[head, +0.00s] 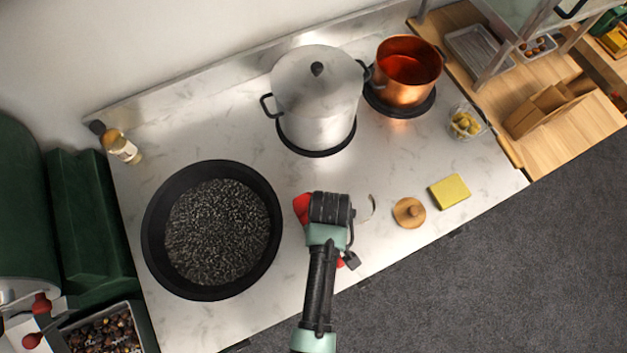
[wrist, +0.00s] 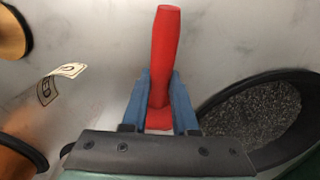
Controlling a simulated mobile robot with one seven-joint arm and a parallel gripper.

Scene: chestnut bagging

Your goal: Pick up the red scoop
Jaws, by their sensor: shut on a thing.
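The red scoop (wrist: 165,50) stands out between my gripper's two blue fingers in the wrist view, its handle pointing up in the picture. My gripper (wrist: 161,88) is shut on it. In the head view my gripper (head: 330,208) is over the front part of the marble counter, right of the black pan. Red parts of the scoop (head: 302,208) show at its left side. The rest of the scoop is hidden behind my gripper and wrist, so I cannot tell whether it touches the counter.
A black pan (head: 154,246) of dark pebbles is left of my gripper. A lidded steel pot (head: 316,105) and a copper pot (head: 402,88) stand behind. A round wooden piece (head: 409,212) and a yellow sponge (head: 450,191) lie to the right. The counter's front edge is near.

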